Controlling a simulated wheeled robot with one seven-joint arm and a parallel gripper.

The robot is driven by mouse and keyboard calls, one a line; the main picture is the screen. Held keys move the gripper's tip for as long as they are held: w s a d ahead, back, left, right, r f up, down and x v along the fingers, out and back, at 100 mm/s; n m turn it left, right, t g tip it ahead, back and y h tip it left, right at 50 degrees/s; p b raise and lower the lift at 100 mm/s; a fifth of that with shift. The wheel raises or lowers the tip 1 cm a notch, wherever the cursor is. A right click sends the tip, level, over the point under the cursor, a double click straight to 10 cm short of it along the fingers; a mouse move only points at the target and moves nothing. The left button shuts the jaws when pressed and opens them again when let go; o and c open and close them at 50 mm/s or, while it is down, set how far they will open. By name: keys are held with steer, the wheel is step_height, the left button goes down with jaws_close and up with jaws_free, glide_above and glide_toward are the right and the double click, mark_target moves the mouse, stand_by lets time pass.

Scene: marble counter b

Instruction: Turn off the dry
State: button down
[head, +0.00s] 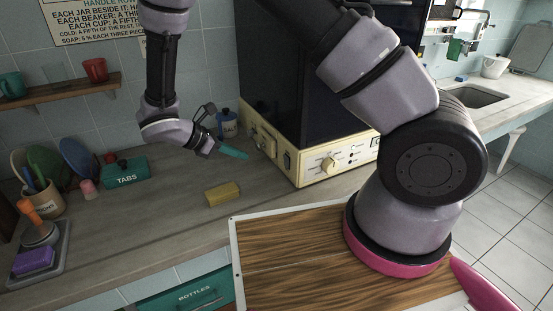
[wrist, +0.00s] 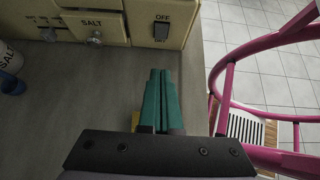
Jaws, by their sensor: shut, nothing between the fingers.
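A cream machine with a dark upper body (head: 335,160) stands on the counter. In the wrist view, a black rocker switch (wrist: 161,31) sits on its cream face, with OFF above it and DRY below it. It also shows small and dark in the head view (head: 287,158). Which way the rocker is tipped is hard to tell. My gripper (head: 246,155) has teal fingers, also seen in the wrist view (wrist: 160,75). They are shut together and empty, above the counter, apart from the switch and pointing towards the machine's face.
A SALT drawer (wrist: 93,28) with a knob is left of the switch. A yellow sponge (head: 222,194) lies on the counter below my gripper. A blue-and-white jar (head: 227,124) stands behind it. A green TABS box (head: 125,174) is further left.

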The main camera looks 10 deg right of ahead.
glide_toward(285, 159)
steer(key=shift+a+f+x, duration=0.1)
steer(key=shift+f+x, duration=0.05)
steer(key=shift+x, duration=1)
steer(key=shift+a+f+x, duration=0.1)
steer(key=shift+x, duration=1)
steer(key=shift+a+f+x, duration=0.1)
steer(key=shift+f+x, duration=0.05)
steer(key=shift+x, duration=1)
steer(key=shift+s, duration=0.1)
steer(key=shift+d+r, duration=0.2)
steer(key=shift+d, duration=0.25)
steer(key=shift+a+f, duration=0.1)
steer(key=shift+a, duration=0.05)
